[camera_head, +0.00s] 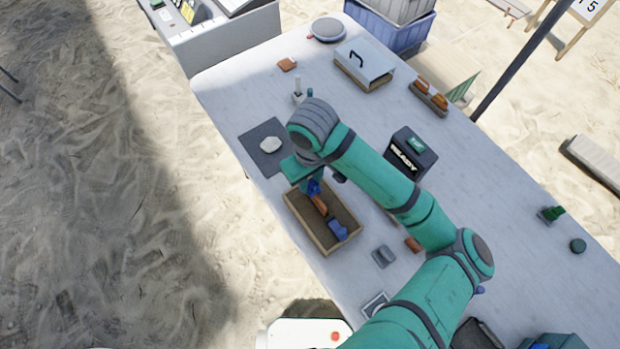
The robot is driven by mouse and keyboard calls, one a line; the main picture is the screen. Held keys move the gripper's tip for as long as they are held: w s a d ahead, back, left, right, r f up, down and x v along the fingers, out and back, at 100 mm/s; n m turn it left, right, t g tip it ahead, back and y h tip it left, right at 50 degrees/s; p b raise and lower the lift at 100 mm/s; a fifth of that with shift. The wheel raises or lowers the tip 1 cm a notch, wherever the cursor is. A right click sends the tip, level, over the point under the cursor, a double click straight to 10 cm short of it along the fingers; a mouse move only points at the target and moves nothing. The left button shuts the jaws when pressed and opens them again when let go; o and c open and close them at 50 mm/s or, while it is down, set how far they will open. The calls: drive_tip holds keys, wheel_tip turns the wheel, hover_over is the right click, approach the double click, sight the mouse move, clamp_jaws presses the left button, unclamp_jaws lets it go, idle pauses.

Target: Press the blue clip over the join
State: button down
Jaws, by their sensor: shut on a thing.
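My gripper (308,180) points down over the upper end of a shallow wooden tray (337,248). It is shut on a small blue clip (314,187), partly hidden by the gripper. An orange-brown piece (320,205) lies in the tray just below this clip. A second blue piece (338,229) is at the lower end of the orange-brown piece. The join itself is too small and too covered to make out. I cannot tell whether the held clip touches the orange-brown piece.
A dark mat (252,142) with a pale stone lies left of the tray. A black box marked READY (405,165) stands to the right, beyond my arm. A grey block (383,256) sits right of the tray. The table's left edge runs close to the tray.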

sight(310, 179)
drive_tip(key=shift+f, duration=1.3)
drive_tip(key=c, duration=1.4)
unclamp_jaws()
wheel_tip(310, 179, up, 11)
drive_tip(key=shift+s+d+f, duration=0.1)
drive_tip(key=shift+s, duration=0.05)
